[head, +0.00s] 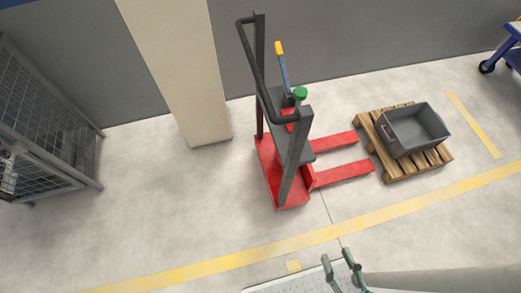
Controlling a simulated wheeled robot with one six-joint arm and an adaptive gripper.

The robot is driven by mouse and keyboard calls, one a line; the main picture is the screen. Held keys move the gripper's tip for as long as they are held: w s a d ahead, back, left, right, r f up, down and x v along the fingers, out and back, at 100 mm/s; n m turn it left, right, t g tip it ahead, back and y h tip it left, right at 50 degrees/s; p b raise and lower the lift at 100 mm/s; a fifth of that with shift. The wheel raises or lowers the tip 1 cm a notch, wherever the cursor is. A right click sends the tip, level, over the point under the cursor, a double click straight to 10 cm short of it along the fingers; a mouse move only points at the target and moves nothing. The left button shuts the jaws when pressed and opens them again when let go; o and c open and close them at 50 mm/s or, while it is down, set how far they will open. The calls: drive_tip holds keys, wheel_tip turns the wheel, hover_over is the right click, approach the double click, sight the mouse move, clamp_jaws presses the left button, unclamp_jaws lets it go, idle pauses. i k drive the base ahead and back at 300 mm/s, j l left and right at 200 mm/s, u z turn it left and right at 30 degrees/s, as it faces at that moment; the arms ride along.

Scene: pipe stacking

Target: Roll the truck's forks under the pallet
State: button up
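The red truck (272,178) stands upright in the middle of the head view, with a dark mast and a push handle (250,55). Its two red forks (342,172) point right toward the wooden pallet (409,167). The fork tips appear just short of the pallet's left edge, with a small gap. A grey bin (415,128) sits on the pallet. My gripper (338,263) is at the bottom edge, in front of the truck and apart from it. Its two fingers are spread with nothing between them.
A wire cage (50,140) stands at the left and a beige pillar (180,70) behind the truck. A blue cart (505,55) is at the far right. Yellow floor lines (230,258) cross the floor. The floor between cage and truck is clear.

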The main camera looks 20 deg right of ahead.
sight(281, 151)
drive_tip(key=i+j, duration=0.15)
drive_tip(key=j, duration=0.25)
drive_tip(key=i+j, duration=0.1)
drive_tip(key=j, duration=0.3)
drive_tip(key=i+j, duration=0.15)
drive_tip(key=j, duration=0.2)
drive_tip(key=i+j, duration=0.15)
drive_tip(key=j, duration=0.25)
drive_tip(key=z, duration=0.05)
